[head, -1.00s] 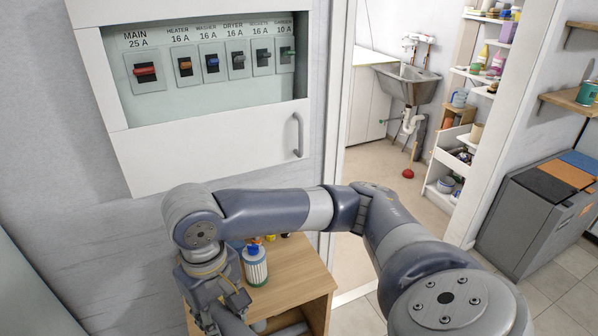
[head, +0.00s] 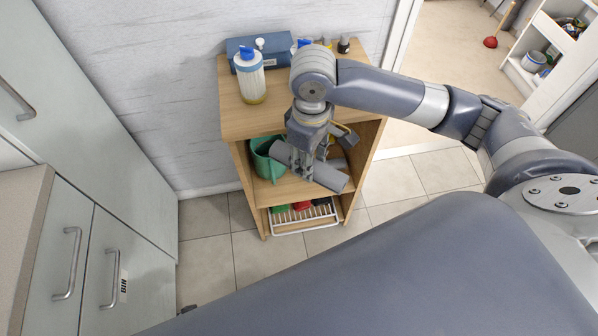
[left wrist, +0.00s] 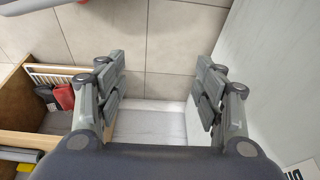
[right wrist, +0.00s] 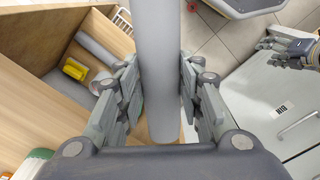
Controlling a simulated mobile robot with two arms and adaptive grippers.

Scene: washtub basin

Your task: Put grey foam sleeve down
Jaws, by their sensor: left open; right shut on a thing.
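The grey foam sleeve (head: 330,178) is a long grey cylinder. My right gripper (head: 303,170) is shut on it and holds it tilted at the open front of the wooden shelf unit (head: 236,122). In the right wrist view the sleeve (right wrist: 157,70) runs between the fingers of the right gripper (right wrist: 158,95). Whether the sleeve touches the shelf is unclear. My left gripper (left wrist: 160,78) is open and empty above the tiled floor; it also shows in the right wrist view (right wrist: 291,48), near the white cabinet front.
A green container (head: 262,160) sits on the middle shelf, and a wire basket (head: 304,222) is below. A cabinet labelled BIN (head: 110,262) stands left.

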